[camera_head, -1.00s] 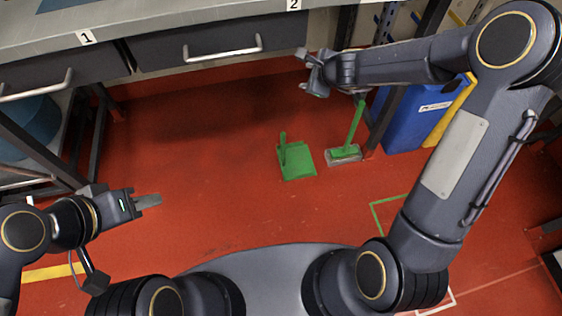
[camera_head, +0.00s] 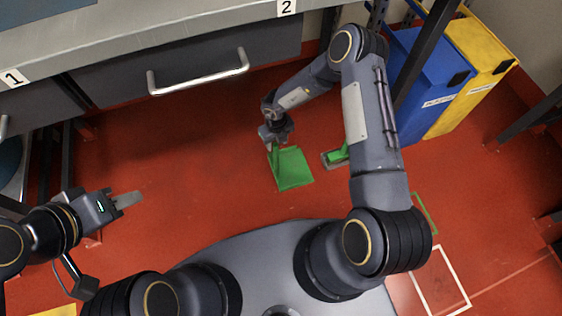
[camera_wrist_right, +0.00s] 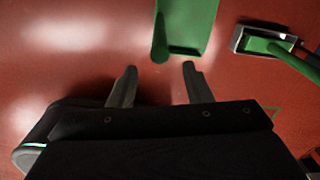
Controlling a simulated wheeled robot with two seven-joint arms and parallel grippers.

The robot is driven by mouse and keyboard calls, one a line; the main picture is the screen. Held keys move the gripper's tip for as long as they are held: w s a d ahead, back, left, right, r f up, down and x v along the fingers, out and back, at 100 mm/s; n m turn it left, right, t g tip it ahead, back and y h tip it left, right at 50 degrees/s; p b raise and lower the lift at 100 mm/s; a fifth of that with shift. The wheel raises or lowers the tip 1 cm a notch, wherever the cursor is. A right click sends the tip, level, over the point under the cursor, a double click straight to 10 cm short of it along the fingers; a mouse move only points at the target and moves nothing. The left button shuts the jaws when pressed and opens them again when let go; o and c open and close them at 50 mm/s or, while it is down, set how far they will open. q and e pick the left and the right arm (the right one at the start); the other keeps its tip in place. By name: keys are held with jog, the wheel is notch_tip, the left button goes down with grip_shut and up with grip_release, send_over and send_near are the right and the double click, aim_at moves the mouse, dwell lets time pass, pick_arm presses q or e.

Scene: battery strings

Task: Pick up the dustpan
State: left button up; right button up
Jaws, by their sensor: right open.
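The green dustpan (camera_head: 292,168) lies on the red floor in the middle of the head view, its handle at its left side under my right gripper. My right gripper (camera_head: 272,142) is over the handle end. In the right wrist view the dustpan (camera_wrist_right: 188,22) is at the top, and my right gripper (camera_wrist_right: 158,72) is open with both fingers apart, the handle's rounded end just ahead between the fingertips. No contact is visible. My left gripper (camera_head: 128,200) is far to the left, away from the dustpan; its finger gap is not clear.
A green brush (camera_head: 337,156) in a grey tray lies right of the dustpan, partly behind my right arm. A blue bin (camera_head: 420,75) and a yellow bin (camera_head: 472,70) stand at the upper right. The workbench drawer (camera_head: 195,65) overhangs the far side. Floor left of the dustpan is clear.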

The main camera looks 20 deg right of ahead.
aim_at(275, 144)
jog(key=f+b, duration=0.1)
jog(key=f, duration=0.1)
jog(key=f+b, duration=0.1)
jog(key=f, duration=0.1)
jog(key=w+f+b, duration=0.1)
jog(key=f, duration=0.2)
jog(key=shift+w+a, duration=0.1)
jog(key=shift+a, duration=0.05)
jog(key=shift+r, duration=0.1)
grip_shut()
